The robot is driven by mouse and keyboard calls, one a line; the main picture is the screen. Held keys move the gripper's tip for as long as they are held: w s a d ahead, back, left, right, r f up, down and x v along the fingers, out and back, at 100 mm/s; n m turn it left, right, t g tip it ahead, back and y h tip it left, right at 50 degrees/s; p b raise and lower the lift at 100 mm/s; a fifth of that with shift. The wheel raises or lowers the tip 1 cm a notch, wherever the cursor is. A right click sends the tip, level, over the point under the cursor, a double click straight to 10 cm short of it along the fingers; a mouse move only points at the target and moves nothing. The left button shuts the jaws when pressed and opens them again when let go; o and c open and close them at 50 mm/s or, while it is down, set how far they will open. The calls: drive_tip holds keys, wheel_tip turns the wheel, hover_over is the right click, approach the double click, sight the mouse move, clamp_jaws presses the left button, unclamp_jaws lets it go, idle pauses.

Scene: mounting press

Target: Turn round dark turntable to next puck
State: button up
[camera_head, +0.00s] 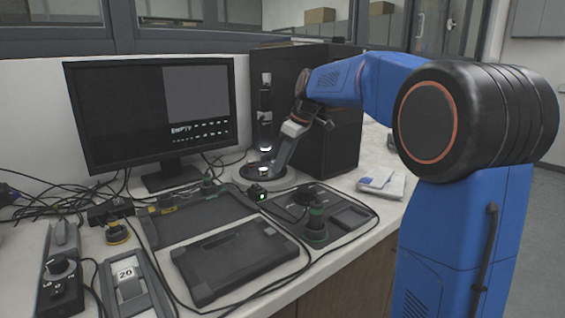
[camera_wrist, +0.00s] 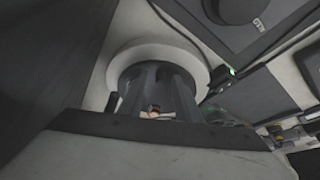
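The round dark turntable (camera_head: 252,178) sits in a pale ring on the bench, in front of a dark cabinet. A small bright-topped puck (camera_head: 263,169) shows on it in the head view. My gripper (camera_head: 276,170) reaches down to the turntable's right side, close to this puck. In the wrist view the turntable's white ring (camera_wrist: 200,62) curves around my two dark fingers (camera_wrist: 158,68). A small coppery spot shows between the fingers, too small to identify. The fingertips merge with the dark disc, so their gap and any contact are unclear.
A lit microscope-like column (camera_head: 265,110) stands behind the turntable. A monitor (camera_head: 155,110) reading "EMPTY" stands left. A small box with a green light (camera_head: 258,192) and a dark panel with a knob (camera_head: 316,222) lie in front. Cables cross the bench.

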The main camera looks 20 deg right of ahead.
drive_tip(key=shift+r, duration=0.1)
wheel_tip(320, 180, up, 10)
idle(0.7)
